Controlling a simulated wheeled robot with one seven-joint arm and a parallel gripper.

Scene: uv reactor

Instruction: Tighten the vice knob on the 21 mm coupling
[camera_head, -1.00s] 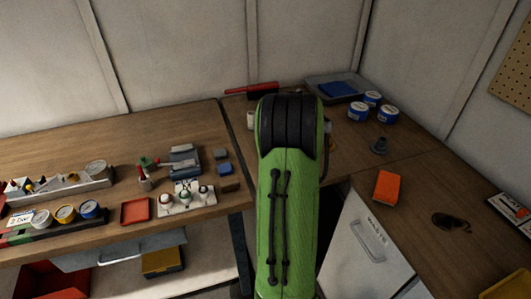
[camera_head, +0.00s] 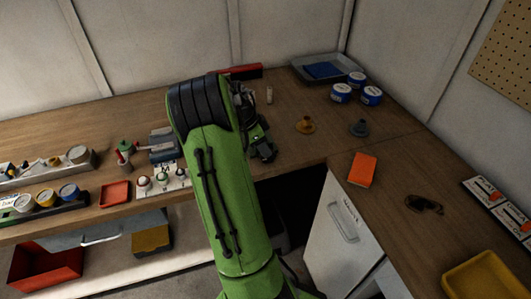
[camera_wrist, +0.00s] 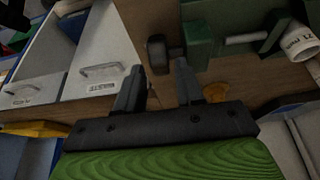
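In the wrist view a green vice (camera_wrist: 215,22) stands at the top, with a black knob (camera_wrist: 157,52) on its left side. A pale rod (camera_wrist: 245,38) shows at the vice. A white tube with dark lettering (camera_wrist: 298,44), apparently the coupling, is cut off at the right edge. My gripper (camera_wrist: 159,72) is open, its two dark fingers apart. The knob appears between and just beyond the fingertips; contact cannot be told. In the head view my green arm reaches over the bench, and I cannot make out the vice, knob or coupling clearly.
An orange block (camera_head: 362,170), dark glasses (camera_head: 424,205) and blue-white tubs (camera_head: 341,93) lie farther right. A white waste cabinet (camera_head: 342,230) is below the bench.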

